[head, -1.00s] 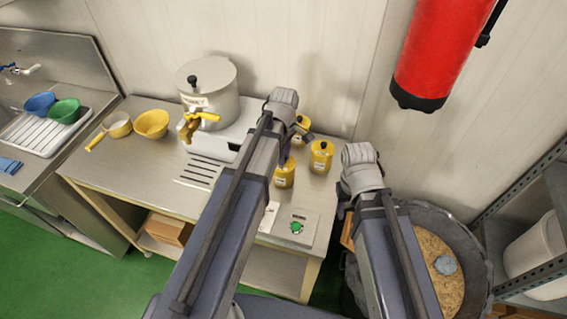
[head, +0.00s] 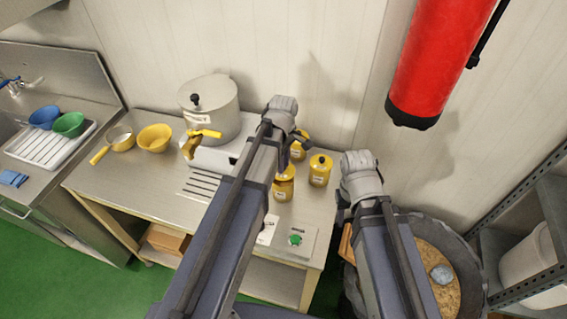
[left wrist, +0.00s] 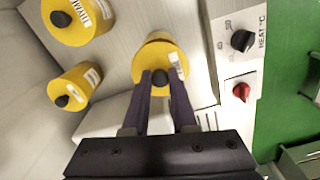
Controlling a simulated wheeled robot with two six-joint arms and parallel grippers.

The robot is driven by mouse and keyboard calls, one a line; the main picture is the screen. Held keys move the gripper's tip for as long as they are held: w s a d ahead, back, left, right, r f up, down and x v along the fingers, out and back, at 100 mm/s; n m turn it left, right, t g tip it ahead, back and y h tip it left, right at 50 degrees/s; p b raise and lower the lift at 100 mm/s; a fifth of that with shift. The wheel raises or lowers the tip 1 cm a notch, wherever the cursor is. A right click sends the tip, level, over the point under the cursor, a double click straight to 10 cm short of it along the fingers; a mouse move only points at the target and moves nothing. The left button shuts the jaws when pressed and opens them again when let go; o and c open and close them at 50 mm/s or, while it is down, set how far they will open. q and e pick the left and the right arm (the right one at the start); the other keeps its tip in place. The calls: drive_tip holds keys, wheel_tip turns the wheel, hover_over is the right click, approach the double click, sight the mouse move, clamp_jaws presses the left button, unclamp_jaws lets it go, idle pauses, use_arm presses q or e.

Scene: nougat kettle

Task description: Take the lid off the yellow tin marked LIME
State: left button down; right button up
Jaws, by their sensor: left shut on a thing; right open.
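Three yellow tins with black-knobbed lids stand on the steel table: a front tin (head: 284,187), a back tin (head: 299,149) and a right tin (head: 320,170). My left gripper (left wrist: 160,78) is shut on the black lid knob of the front tin, which also shows in the left wrist view (left wrist: 158,45). Its label is too small to read, and I cannot tell whether its lid is seated or raised. In the head view my left arm hides these fingers. My right gripper (head: 345,213) is open, right of the table and mostly hidden by its arm.
A large pot (head: 210,105) stands on a white unit left of the tins, with yellow bowls (head: 154,138) further left. A control panel (head: 296,242) lies in front of the tins. A red cylinder (head: 440,60) hangs at upper right. A round tub (head: 445,240) stands right of the table.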

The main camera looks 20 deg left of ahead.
use_arm(q)
wheel_tip(320, 180, up, 6)
drive_tip(key=p, duration=0.5)
drive_tip(key=shift+r, duration=0.1)
use_arm(e)
wheel_tip(320, 180, up, 6)
drive_tip(key=shift+r, duration=0.15)
use_arm(q)
wheel_tip(320, 180, up, 3)
drive_tip(key=p, duration=0.3)
use_arm(e)
wheel_tip(320, 180, up, 3)
drive_tip(key=shift+f, duration=0.1)
